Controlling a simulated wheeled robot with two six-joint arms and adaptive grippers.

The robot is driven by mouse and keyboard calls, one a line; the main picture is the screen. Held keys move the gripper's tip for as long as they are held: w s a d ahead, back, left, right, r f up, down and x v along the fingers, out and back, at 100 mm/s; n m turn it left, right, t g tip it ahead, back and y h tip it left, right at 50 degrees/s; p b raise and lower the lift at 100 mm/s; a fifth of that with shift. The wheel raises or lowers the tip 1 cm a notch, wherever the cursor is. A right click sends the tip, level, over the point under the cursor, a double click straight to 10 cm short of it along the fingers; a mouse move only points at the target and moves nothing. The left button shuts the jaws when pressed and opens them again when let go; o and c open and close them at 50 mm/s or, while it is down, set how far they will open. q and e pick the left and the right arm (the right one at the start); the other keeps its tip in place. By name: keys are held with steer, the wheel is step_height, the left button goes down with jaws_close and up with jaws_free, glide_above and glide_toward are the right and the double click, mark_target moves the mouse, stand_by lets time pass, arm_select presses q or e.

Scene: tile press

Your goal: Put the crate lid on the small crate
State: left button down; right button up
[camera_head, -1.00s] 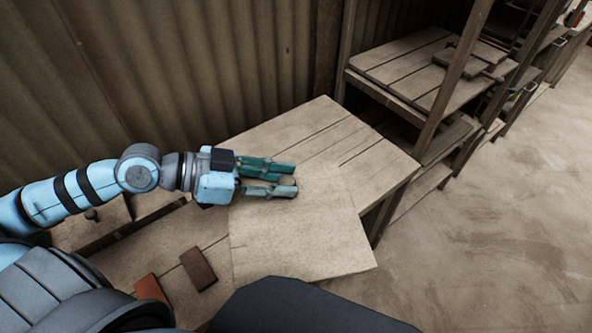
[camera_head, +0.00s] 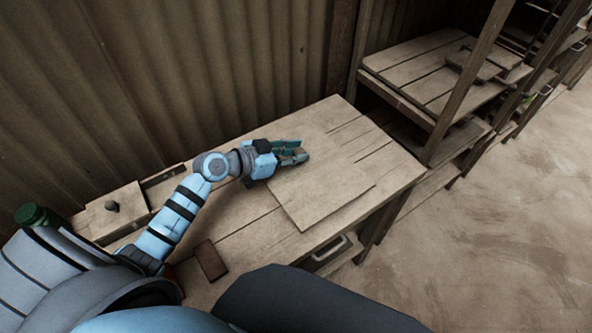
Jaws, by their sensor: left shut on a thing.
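A flat, square, pale wooden panel (camera_head: 318,195), which looks like the crate lid, is over the workbench (camera_head: 395,165). My left gripper (camera_head: 292,153) is shut on it at the far left edge, with its teal fingers pointing right. The panel looks nearly level; whether it touches the bench I cannot tell. I cannot surely make out the small crate. A box-like thing with a pale handle (camera_head: 331,248) shows partly below the bench's front edge. My right gripper is not in view.
A reddish-brown tile (camera_head: 210,260) lies on the near bench. A wooden block with a dark knob (camera_head: 98,222) and a green round thing (camera_head: 36,214) are at the left. A wooden shelf rack (camera_head: 425,75) stands behind right. The floor at right is clear.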

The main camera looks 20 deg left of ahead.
mark_target(295, 167)
arm_select(q)
step_height(295, 167, down, 6)
steer(key=shift+d+r+b, duration=0.1)
steer(key=shift+r+b, duration=0.1)
steer(key=shift+b, duration=0.6)
steer(key=shift+f, duration=0.1)
steer(key=c, duration=1.3)
jaws_free()
